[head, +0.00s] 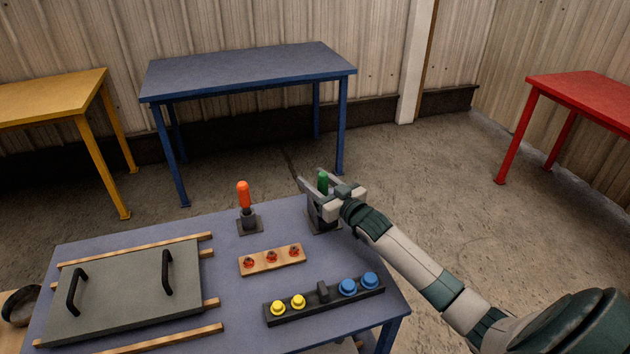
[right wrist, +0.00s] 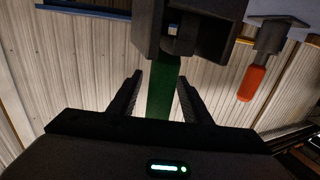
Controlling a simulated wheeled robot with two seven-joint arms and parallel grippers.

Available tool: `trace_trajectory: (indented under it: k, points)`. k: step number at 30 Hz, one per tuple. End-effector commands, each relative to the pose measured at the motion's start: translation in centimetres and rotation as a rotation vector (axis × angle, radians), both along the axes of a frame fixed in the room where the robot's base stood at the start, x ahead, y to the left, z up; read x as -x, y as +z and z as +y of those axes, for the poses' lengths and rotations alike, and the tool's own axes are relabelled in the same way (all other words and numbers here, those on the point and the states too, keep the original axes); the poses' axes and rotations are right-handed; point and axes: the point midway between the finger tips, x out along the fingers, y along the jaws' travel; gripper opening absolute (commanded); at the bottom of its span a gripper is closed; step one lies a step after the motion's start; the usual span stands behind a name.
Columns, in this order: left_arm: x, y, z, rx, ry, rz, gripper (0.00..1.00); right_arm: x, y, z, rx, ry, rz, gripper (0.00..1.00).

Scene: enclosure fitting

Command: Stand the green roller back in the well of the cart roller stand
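The green roller (head: 323,179) is upright at the back right of the blue-grey table, with its lower end at the dark stand (head: 320,225). In the right wrist view, which is upside down, the green roller (right wrist: 165,90) runs into the dark stand (right wrist: 190,35). My right gripper (head: 318,187) is around the roller. In the wrist view the right gripper's fingers (right wrist: 160,85) are spread on either side of it, with a visible gap at the left finger. How deep the roller sits in the well is hidden. My left gripper is not in view.
An orange-handled piece (head: 243,195) stands in a dark holder left of the stand. A wooden strip with red parts (head: 272,260), a button bar (head: 323,296) and a grey handled panel (head: 125,288) lie nearer. Blue (head: 250,70), yellow (head: 55,95) and red (head: 590,97) tables stand apart.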

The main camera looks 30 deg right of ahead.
Motion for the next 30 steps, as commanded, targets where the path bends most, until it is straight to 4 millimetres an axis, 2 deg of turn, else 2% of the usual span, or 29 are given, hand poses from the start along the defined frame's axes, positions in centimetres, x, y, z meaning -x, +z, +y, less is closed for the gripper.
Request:
trace_trajectory:
  k: [14, 20, 30]
  points:
    - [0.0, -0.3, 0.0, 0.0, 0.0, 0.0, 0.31, 0.7, -0.2, -0.1, 0.0, -0.001, 0.002, 0.44]
    - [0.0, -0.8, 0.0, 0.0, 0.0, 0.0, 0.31, 2.8, -0.3, -0.2, 0.0, 0.001, 0.002, 0.44]
    - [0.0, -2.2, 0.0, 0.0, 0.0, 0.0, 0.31, 8.2, -0.2, -0.6, 0.0, 0.0, 0.003, 0.44]
